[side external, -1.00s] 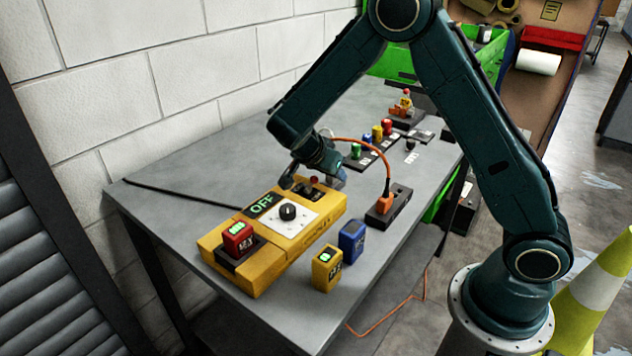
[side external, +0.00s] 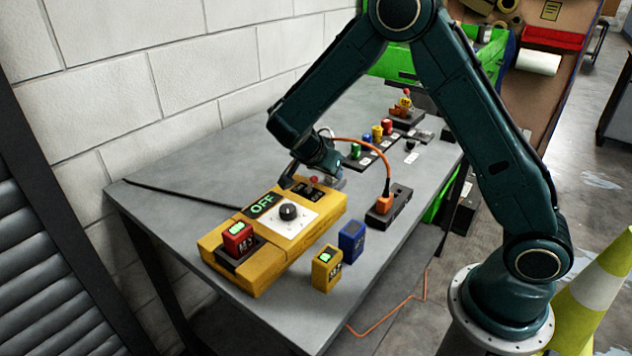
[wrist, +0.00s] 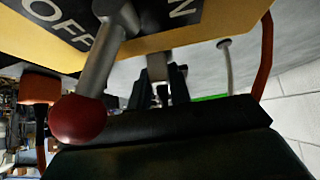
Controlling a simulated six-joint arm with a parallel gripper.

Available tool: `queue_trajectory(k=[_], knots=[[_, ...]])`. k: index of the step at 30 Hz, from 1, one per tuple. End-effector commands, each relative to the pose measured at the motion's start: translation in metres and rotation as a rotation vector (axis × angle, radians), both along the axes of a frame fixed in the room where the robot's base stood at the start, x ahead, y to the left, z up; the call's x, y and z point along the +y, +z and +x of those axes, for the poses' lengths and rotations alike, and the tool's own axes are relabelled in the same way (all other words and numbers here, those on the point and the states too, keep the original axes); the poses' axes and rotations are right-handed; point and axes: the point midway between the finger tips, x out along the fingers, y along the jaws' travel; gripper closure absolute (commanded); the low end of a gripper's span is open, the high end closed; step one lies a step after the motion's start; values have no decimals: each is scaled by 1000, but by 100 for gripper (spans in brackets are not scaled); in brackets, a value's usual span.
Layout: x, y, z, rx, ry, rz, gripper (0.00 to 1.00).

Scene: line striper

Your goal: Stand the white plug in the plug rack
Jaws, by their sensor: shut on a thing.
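My gripper (side external: 328,181) is at the far end of the yellow striper (side external: 273,240), beside its red-ball lever (side external: 313,180). In the wrist view the dark jaws (wrist: 158,84) are shut on a pale block (wrist: 157,66), apparently the white plug, close to the striper's yellow edge. Whether it is seated in the striper or free cannot be told. The dark plug rack (side external: 368,158) lies farther back, with green, blue, yellow and red plugs standing in it. The lever's red ball (wrist: 78,119) is large and near the wrist camera.
An orange cord (side external: 372,150) arches from an orange plug (side external: 384,203) in a black socket strip to behind my wrist. A blue block (side external: 351,241) and a yellow block (side external: 327,268) stand before the striper. The table's left part is mostly clear.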

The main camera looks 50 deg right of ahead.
Motion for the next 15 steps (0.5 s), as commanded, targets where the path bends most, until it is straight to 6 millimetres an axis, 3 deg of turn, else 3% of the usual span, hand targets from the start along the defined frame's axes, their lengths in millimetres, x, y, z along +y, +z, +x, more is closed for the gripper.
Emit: queue_trajectory(k=[15], knots=[[0, 9, 0, -3, 0, -1, 100]])
